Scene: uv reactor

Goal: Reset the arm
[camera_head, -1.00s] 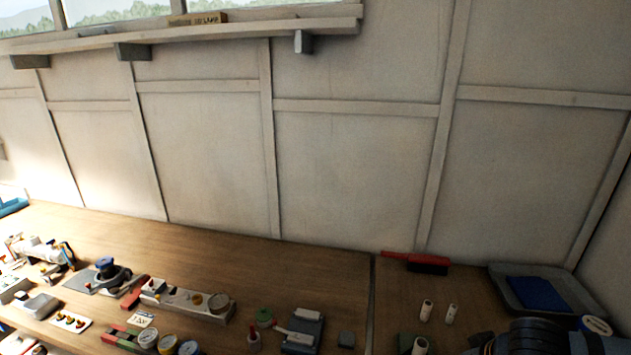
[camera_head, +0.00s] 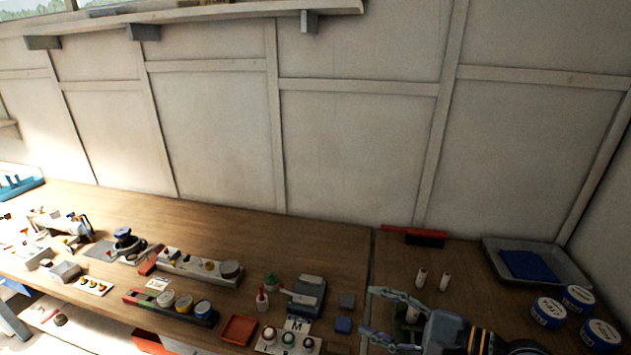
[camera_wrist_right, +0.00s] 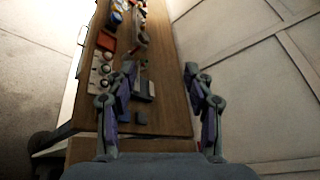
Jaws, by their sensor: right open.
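My right gripper (camera_head: 368,311) reaches in from the lower right over the wooden bench, its two fingers spread wide and pointing left. It also shows in the right wrist view (camera_wrist_right: 160,69), open with nothing between the fingertips. My left gripper is not in view.
Left of the right gripper are a small blue block (camera_head: 343,325), a knob panel (camera_head: 289,341) and a red tray (camera_head: 239,330). Two white cylinders (camera_head: 421,278) stand behind it. Blue-labelled round tins (camera_head: 548,312) and a grey tray (camera_head: 568,262) are at right.

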